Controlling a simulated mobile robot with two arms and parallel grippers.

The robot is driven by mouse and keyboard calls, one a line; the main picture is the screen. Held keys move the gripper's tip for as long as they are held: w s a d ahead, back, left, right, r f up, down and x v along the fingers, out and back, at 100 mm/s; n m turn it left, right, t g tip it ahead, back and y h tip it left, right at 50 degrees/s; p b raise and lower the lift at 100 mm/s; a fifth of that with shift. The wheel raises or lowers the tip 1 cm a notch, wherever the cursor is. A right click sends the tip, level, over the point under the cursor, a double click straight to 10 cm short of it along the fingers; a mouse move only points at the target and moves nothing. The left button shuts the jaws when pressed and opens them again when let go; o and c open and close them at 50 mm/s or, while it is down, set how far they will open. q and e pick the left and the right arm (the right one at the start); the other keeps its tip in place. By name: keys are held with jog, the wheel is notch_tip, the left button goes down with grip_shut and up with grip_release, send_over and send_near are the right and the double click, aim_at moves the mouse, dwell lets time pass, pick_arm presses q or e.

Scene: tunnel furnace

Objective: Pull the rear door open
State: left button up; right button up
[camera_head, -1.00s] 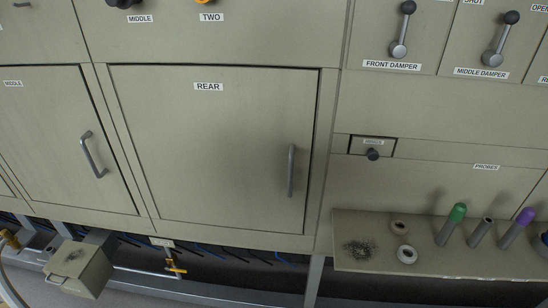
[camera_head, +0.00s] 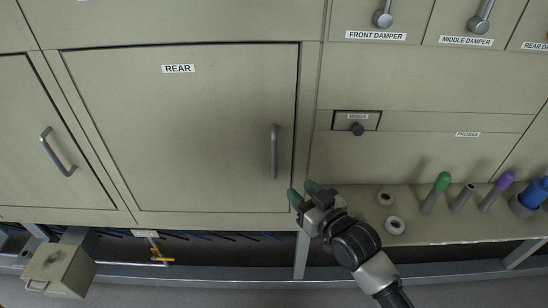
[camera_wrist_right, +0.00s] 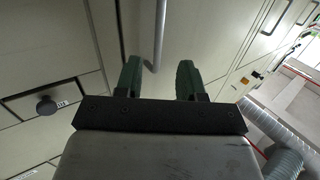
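The rear door (camera_head: 180,130) is a beige panel labelled REAR, and it looks shut in its frame. Its grey vertical bar handle (camera_head: 274,152) is near the door's right edge. My right gripper (camera_head: 302,192) is in front of the furnace, just right of and below the handle, not touching it in the head view. In the right wrist view its two green fingers (camera_wrist_right: 160,78) are apart, with nothing between them near the tips; the handle (camera_wrist_right: 158,40) shows ahead, between the finger directions. My left gripper is not in view.
A shelf (camera_head: 450,230) with green-topped and purple-topped probes and two rings (camera_head: 394,225) is at right, beside my right arm. A beige box (camera_head: 58,270) hangs at lower left.

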aim_at(276, 160)
jog(key=shift+t+y, duration=0.3)
jog(key=x, duration=0.4)
jog(key=p+x, duration=0.1)
jog(key=x, duration=0.3)
jog(key=r+x, duration=0.1)
jog(key=x, duration=0.3)
jog(key=shift+d+r, duration=0.1)
jog(key=shift+d, duration=0.05)
grip_shut()
